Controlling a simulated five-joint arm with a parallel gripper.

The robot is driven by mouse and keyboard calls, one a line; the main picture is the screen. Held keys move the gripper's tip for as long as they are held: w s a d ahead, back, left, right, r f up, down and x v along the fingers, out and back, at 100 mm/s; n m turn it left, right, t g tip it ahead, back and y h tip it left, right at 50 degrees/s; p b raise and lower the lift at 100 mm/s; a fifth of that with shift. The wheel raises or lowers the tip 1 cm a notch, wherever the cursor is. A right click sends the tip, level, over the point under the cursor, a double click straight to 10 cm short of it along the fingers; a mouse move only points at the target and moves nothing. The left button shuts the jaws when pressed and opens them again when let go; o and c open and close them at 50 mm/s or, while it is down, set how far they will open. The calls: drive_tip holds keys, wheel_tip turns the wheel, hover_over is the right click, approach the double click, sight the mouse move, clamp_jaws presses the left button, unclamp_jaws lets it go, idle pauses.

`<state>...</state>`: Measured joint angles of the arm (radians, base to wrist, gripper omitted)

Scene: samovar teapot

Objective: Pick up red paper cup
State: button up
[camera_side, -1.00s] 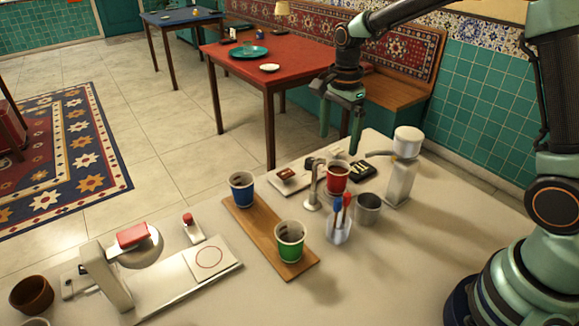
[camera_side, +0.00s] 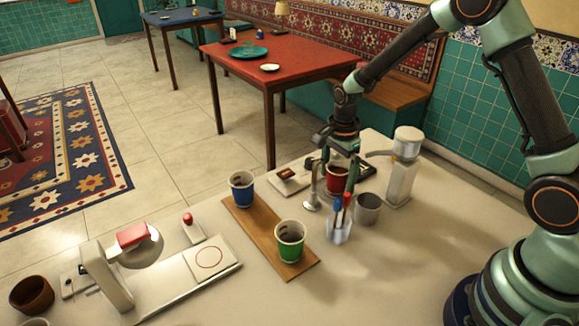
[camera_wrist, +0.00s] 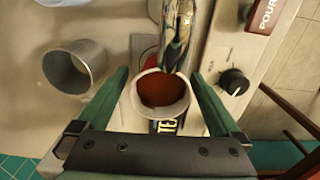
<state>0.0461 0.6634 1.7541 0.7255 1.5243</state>
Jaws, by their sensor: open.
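The red paper cup (camera_side: 336,182) stands upright at the back of the counter, partly hidden by my fingers in the side view. In the wrist view the cup (camera_wrist: 163,92) shows its pale rim and a reddish-brown inside. My gripper (camera_side: 339,163) is lowered at the cup, jaws open. In the wrist view the gripper's fingers (camera_wrist: 161,78) lie on either side of the cup, with gaps between them and its rim.
A chrome spout (camera_wrist: 177,35) reaches over the cup's edge. A metal cup (camera_side: 368,208), a clear holder with stirrers (camera_side: 339,228) and a dispenser (camera_side: 401,170) stand close by. Blue (camera_side: 242,187) and green (camera_side: 290,241) cups stand on a wooden board (camera_side: 257,228).

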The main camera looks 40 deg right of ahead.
drive_tip(key=shift+f, duration=0.4)
drive_tip(key=shift+c, duration=0.3)
drive_tip(key=c, duration=0.8)
drive_tip(key=shift+r, duration=0.1)
